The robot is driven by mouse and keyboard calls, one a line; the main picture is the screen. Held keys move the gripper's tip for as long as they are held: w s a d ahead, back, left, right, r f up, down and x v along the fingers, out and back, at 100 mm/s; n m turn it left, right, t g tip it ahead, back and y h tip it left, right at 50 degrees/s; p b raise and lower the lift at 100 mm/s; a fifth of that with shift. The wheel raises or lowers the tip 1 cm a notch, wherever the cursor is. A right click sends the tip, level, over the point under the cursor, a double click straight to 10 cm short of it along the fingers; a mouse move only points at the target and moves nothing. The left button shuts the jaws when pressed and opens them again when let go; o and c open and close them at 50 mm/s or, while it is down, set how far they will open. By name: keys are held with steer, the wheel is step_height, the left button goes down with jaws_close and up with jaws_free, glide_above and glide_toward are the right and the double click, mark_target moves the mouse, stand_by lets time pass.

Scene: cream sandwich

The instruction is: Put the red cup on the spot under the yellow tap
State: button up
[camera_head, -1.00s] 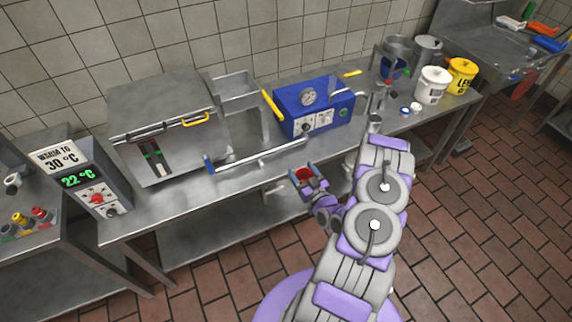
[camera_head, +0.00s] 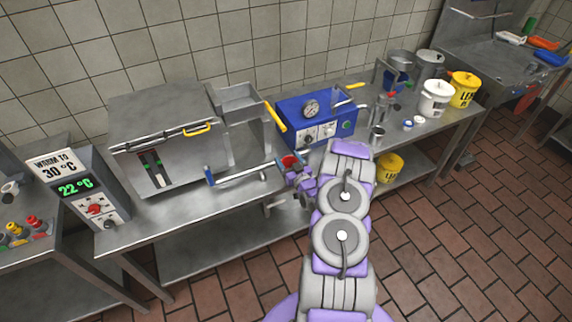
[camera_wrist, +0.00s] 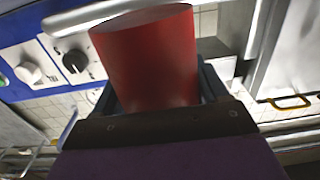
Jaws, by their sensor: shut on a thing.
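The red cup (camera_head: 288,160) is in my gripper (camera_head: 290,163), in front of the blue machine over the front part of the steel table. In the wrist view the cup (camera_wrist: 148,60) fills the middle, held between the dark jaws (camera_wrist: 155,98), which are shut on it. No yellow tap can be made out for certain. A yellow-topped fitting (camera_head: 15,229) stands with red and green ones on the left table. A yellow lever (camera_head: 275,117) is on the left side of the blue machine. The spot is not clearly seen.
The blue machine (camera_head: 330,131) with a gauge stands behind the cup. A display unit (camera_head: 80,190) reads 22 °C. White and yellow buckets (camera_head: 436,98) stand right.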

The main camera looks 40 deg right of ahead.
mark_target(287, 164)
steer(key=shift+w+d, duration=0.1)
steer(key=shift+w, duration=0.4)
steer(key=shift+w+d+f+b, duration=0.15)
steer(key=shift+w+b, duration=0.15)
steer(key=shift+w, duration=0.35)
step_height(287, 164, down, 2)
steer(key=shift+s+b, duration=0.15)
steer(key=shift+b, duration=0.15)
steer(key=shift+f, duration=0.45)
steer(key=shift+f, duration=0.15)
steer(key=o, duration=1.1)
steer(key=shift+s+f+b, duration=0.15)
steer(key=shift+b, duration=0.15)
